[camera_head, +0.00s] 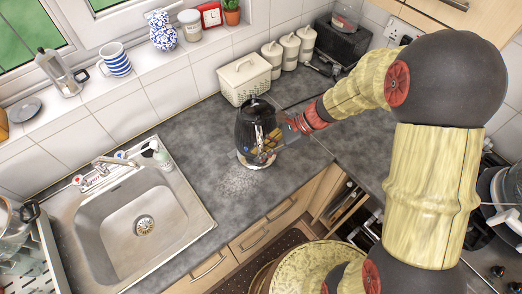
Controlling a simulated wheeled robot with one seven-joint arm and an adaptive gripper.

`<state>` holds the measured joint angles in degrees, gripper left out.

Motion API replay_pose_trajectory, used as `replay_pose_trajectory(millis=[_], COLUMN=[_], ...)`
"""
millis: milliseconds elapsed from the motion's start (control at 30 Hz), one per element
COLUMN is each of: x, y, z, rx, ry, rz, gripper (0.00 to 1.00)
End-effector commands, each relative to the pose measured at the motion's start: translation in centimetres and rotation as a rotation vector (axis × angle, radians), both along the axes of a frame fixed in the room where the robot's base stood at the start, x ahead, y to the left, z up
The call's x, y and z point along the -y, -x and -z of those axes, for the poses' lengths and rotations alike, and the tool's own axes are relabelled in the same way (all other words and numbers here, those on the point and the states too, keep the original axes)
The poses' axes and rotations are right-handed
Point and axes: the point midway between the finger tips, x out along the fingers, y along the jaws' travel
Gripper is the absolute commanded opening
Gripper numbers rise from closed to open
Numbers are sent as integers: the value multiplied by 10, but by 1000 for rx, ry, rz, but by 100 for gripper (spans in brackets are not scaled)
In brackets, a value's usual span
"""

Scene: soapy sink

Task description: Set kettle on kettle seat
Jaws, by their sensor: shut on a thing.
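A dark kettle (246,122) is upright over the grey counter, right of the sink. My gripper (270,140) is at the kettle's right side and is shut on it; the exact grip is partly hidden by the fingers and kettle body. A pale round base, likely the kettle seat (259,165), shows just below the kettle, partly covered by it. I cannot tell whether the kettle touches this seat or hangs slightly above it.
The sink (110,228) lies to the left. A cream basket (245,84) and several white canisters (290,52) stand behind the kettle, against the tiled wall. Pale specks (237,183) lie on the counter in front. Bare counter (200,140) is free between sink and kettle.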

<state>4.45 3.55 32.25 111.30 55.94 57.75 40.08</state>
Motion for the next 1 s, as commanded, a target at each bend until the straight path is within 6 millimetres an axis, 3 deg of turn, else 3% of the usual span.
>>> replay_pose_trajectory(millis=[600,1000], x=[0,0], y=[-2,-2], z=[33,39], rx=[7,8], ry=[-2,-2], rz=[0,-1], gripper=[0,0])
